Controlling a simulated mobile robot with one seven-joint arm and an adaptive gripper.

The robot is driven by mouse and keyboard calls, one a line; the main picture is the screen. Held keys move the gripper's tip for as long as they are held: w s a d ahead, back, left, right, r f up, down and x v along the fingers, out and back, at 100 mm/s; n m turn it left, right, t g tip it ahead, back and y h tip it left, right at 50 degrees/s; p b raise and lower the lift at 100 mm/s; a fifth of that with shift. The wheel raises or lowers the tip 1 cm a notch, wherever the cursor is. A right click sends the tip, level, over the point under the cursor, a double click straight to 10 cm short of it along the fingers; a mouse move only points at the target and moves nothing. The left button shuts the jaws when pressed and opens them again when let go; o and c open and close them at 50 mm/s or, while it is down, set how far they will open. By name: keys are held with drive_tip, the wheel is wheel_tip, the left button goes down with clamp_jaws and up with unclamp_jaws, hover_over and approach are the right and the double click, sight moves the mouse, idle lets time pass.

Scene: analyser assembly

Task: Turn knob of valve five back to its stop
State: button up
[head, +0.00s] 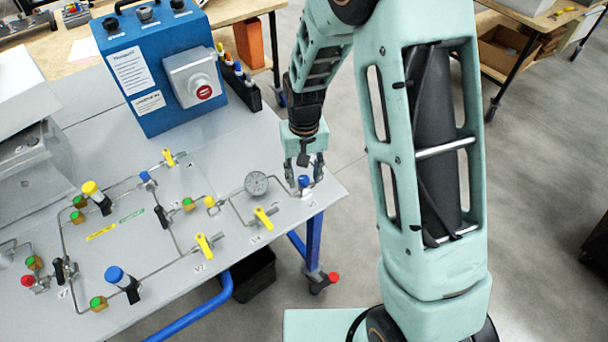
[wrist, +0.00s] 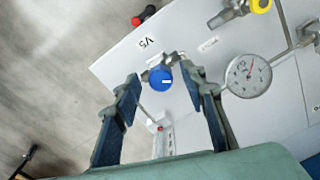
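The blue knob of valve five (wrist: 160,78) sits on the grey panel, with the label V5 (wrist: 147,43) printed beside it in the wrist view. In the head view the blue knob (head: 304,182) is near the panel's right corner. My gripper (wrist: 163,92) is open, with one finger on each side of the knob's line and a gap to the knob on both sides. In the head view my gripper (head: 304,181) is above the knob, pointing down. Whether the fingertips reach down to knob height cannot be told.
A round pressure gauge (wrist: 248,75) stands close to the right finger; it also shows in the head view (head: 256,183). Pipes and a yellow-handled valve (head: 264,218) are nearby. A blue box with a red button (head: 160,75) stands behind. The panel (head: 325,190) ends just right of the knob.

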drive_tip(key=shift+f, duration=0.25)
clamp_jaws()
drive_tip(key=shift+m, duration=0.3)
drive_tip(key=shift+m+b, duration=0.45)
drive_tip(key=shift+m, duration=0.55)
drive_tip(key=m, duration=0.3)
drive_tip(key=shift+a+m, duration=0.1)
drive_tip(key=shift+m, duration=0.2)
drive_tip(key=m, duration=0.5)
drive_tip(key=shift+w, duration=0.1)
drive_tip(key=shift+m, duration=0.4)
